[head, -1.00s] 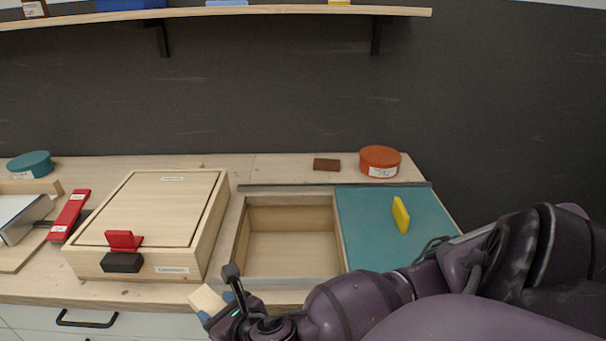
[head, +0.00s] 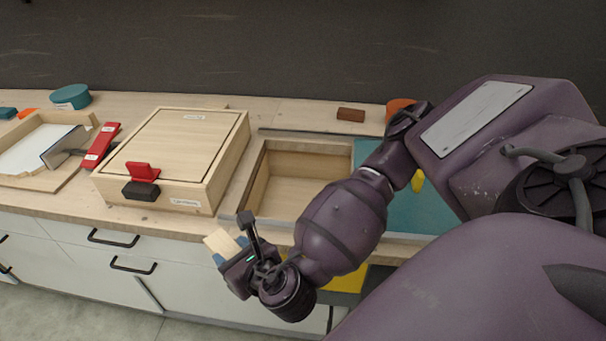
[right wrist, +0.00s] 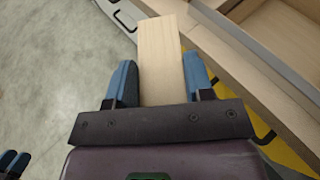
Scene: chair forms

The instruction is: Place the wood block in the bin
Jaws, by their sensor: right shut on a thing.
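The wood block (head: 222,243) is a pale, flat-sided piece. My right gripper (head: 230,253) is shut on it, in front of the counter's front edge. In the right wrist view the block (right wrist: 160,60) sticks out between the blue fingers of my right gripper (right wrist: 158,82). An open wooden compartment (head: 295,180), which may be the bin, is set in the counter behind and right of the block. A yellow surface (head: 346,281) shows below the counter edge, mostly hidden by my right arm. Blue fingertips (right wrist: 14,163) at the lower left of the wrist view look like my left gripper.
A wooden box (head: 175,150) with a red latch stands left of the compartment. A teal panel (head: 425,210) covers the right side. A brown block (head: 350,114) and an orange round box (head: 398,106) lie behind. Drawers with black handles line the counter front.

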